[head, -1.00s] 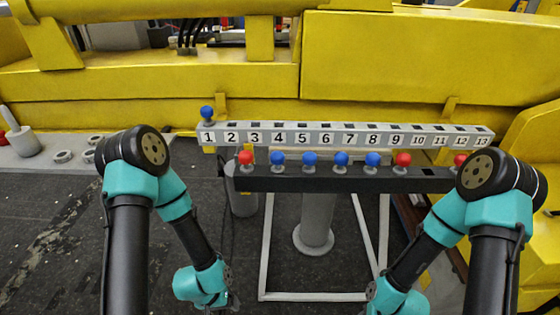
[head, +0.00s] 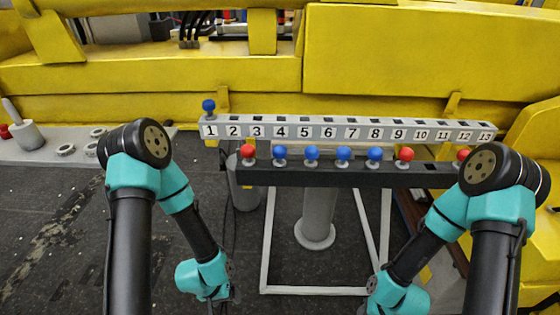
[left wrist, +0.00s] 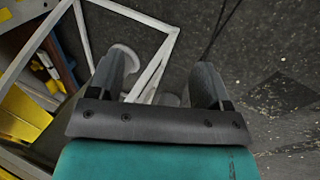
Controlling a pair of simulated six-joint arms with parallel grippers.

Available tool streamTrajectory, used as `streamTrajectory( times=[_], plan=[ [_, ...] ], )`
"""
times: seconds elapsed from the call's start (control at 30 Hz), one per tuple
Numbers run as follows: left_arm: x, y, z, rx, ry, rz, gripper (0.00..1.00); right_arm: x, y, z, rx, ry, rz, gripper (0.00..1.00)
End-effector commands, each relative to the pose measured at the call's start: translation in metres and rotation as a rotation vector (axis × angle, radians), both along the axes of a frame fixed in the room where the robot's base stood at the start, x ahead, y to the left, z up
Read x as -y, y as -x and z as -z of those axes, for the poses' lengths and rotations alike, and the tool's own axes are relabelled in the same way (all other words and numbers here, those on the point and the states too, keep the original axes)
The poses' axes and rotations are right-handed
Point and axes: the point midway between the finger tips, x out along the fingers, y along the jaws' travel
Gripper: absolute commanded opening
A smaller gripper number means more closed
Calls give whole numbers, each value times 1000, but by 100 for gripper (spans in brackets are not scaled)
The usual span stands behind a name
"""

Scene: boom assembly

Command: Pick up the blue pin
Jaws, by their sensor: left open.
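Several blue pins with round heads stand in the black rack; one is the leftmost blue pin (head: 280,153), and another is the rightmost blue pin (head: 375,153). One more blue pin (head: 209,105) stands in slot 1 of the white numbered rail (head: 340,120). My left gripper (left wrist: 160,78) is open and empty in the left wrist view, with the floor and a white frame beyond its fingers. In the head view my left arm hangs low, in front of and below the rack. My right gripper is mostly cut off at the bottom edge.
Red pins (head: 248,151) also stand in the black rack (head: 330,176). The rack is in front of the numbered rail, and a yellow machine body (head: 400,60) lies behind. A grey shelf with round parts (head: 65,150) is at left.

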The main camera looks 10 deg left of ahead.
Motion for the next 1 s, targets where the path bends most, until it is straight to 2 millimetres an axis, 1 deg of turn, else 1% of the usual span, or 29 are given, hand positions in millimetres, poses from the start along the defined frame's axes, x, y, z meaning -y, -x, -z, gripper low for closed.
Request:
streamTrajectory(
  times=[0.27,0.33,0.37,0.47,0.57,0.6,0.67,0.7,0.77,0.8,0.87,0.9,0.97,1.0],
  plan=[
    [0,-1,0,1,0,-1,72,0,0,0,0,0,0,43],
    [-1,-5,-2,2,0,-9,72,0,0,0,0,0,0,43],
    [-2,-8,-4,4,0,-15,72,0,0,0,0,0,0,43],
    [-6,-27,-14,9,1,-51,72,0,0,0,0,0,0,43],
    [-14,-56,-33,16,3,-114,72,0,0,0,0,0,0,43],
    [-18,-71,-44,19,6,-145,72,0,0,0,0,0,0,43],
    [-25,-92,-63,22,11,-193,72,0,0,0,0,0,0,43],
    [-30,-107,-77,25,15,-228,72,0,0,0,0,0,0,43],
    [-37,-127,-101,27,24,-280,72,0,0,0,0,0,0,43],
    [-42,-139,-117,28,30,-314,72,0,0,0,0,0,0,43],
    [-50,-157,-144,30,41,-366,72,0,0,0,0,0,0,43],
    [-55,-168,-163,32,49,-400,72,0,0,0,0,0,0,43],
    [-62,-182,-192,33,62,-449,72,0,0,0,0,0,0,43],
    [-67,-191,-212,32,71,-481,72,0,0,0,0,0,0,43]
  ],
)
